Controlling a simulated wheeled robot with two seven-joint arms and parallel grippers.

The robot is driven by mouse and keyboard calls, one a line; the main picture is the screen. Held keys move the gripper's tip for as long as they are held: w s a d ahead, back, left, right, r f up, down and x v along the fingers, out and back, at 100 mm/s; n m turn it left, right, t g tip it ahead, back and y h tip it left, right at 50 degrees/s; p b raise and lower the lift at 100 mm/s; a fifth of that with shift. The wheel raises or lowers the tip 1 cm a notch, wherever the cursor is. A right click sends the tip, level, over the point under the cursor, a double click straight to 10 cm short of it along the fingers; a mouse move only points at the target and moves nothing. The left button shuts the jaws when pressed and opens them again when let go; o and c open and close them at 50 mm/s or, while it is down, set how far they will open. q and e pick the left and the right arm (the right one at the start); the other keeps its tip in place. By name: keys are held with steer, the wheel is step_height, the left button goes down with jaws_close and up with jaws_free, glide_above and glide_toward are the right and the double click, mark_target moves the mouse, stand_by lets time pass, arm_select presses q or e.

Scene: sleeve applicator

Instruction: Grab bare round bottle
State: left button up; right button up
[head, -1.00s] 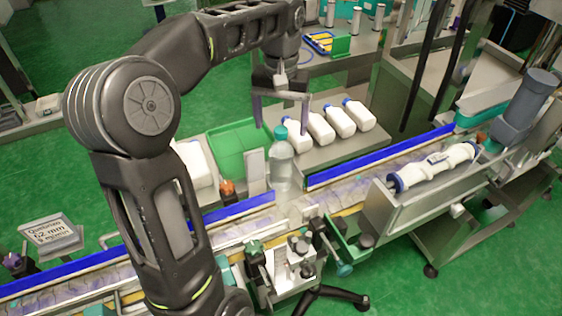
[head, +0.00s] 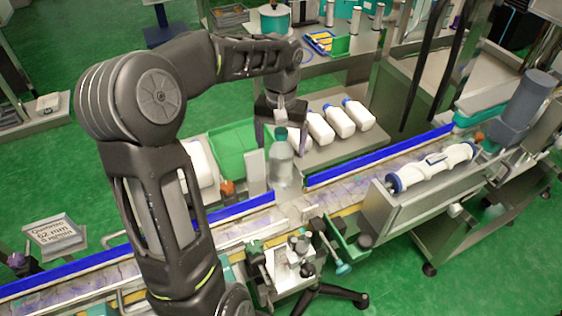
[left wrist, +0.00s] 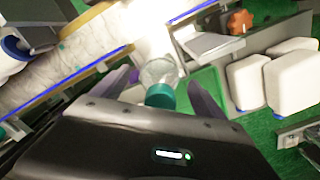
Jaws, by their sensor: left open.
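The bare round bottle (head: 282,172) is clear, with a teal cap, and stands upright at the gap in the conveyor's blue rail. In the left wrist view its teal cap (left wrist: 161,95) and clear body show between the fingers. My left gripper (head: 281,148) is open, with one finger on each side of the bottle's top; contact cannot be told. The left gripper's fingers also show in the left wrist view (left wrist: 158,92). The lower bottle is washed out there. My right gripper is not in view.
Several white bottles (head: 339,121) with blue caps lie on a metal shelf behind the conveyor. A green tray (head: 233,150) sits left of the gripper. A blue rail (head: 380,156) runs right of the bottle. A white roller unit (head: 433,167) stands front right.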

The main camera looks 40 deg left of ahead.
arm_select(q)
steer(key=shift+c, duration=0.4)
jaws_close()
stand_by(0.9)
steer(key=shift+r, duration=0.1)
